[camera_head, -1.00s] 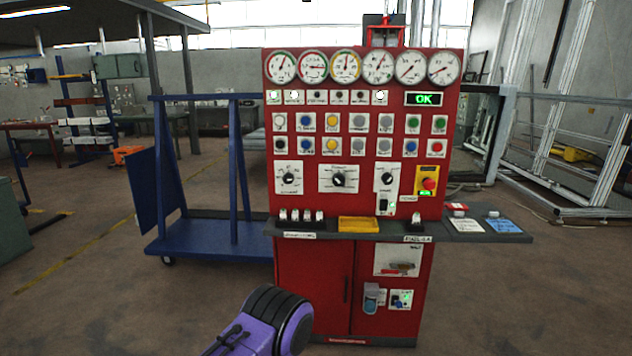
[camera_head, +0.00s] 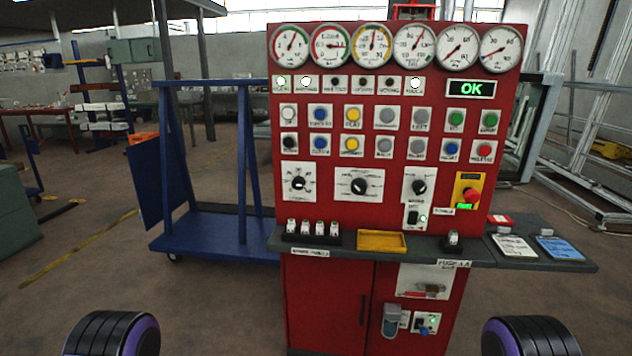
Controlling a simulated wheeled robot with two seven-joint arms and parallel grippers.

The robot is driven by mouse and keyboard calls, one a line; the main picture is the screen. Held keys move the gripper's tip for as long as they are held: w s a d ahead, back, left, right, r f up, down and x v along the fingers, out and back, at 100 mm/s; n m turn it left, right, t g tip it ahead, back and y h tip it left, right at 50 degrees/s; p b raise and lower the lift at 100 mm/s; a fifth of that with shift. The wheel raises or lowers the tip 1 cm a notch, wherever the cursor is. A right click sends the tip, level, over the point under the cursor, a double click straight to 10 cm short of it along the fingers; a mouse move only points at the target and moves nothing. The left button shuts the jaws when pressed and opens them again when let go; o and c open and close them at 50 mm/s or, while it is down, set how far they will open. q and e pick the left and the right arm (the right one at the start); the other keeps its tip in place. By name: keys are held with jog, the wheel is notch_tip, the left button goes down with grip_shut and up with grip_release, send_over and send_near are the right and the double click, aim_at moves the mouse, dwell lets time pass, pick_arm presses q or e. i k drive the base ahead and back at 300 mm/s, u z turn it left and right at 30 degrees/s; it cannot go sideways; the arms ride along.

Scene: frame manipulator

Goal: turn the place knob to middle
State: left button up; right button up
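The red control panel (camera_head: 330,222) stands in front of me and carries three black rotary knobs on white plates. They are the left knob (camera_head: 299,184), the middle knob (camera_head: 360,186) and the right knob (camera_head: 419,187). Their labels are too small to read, so I cannot tell which is the place knob or its exact setting. My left arm shows only as a black and purple link at the bottom left, my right arm as a similar link at the bottom right. Both grippers are out of view, and nothing of mine touches the knobs.
A shelf (camera_head: 340,243) juts out below the knobs, with a yellow tray (camera_head: 381,241) on it. A red emergency button (camera_head: 470,195) sits right of the knobs. A blue cart (camera_head: 215,241) stands left of the panel. The floor before the panel looks clear.

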aim_at(358, 186)
jog(key=z, duration=0.2)
jog(key=i, duration=1)
jog(key=z, duration=0.6)
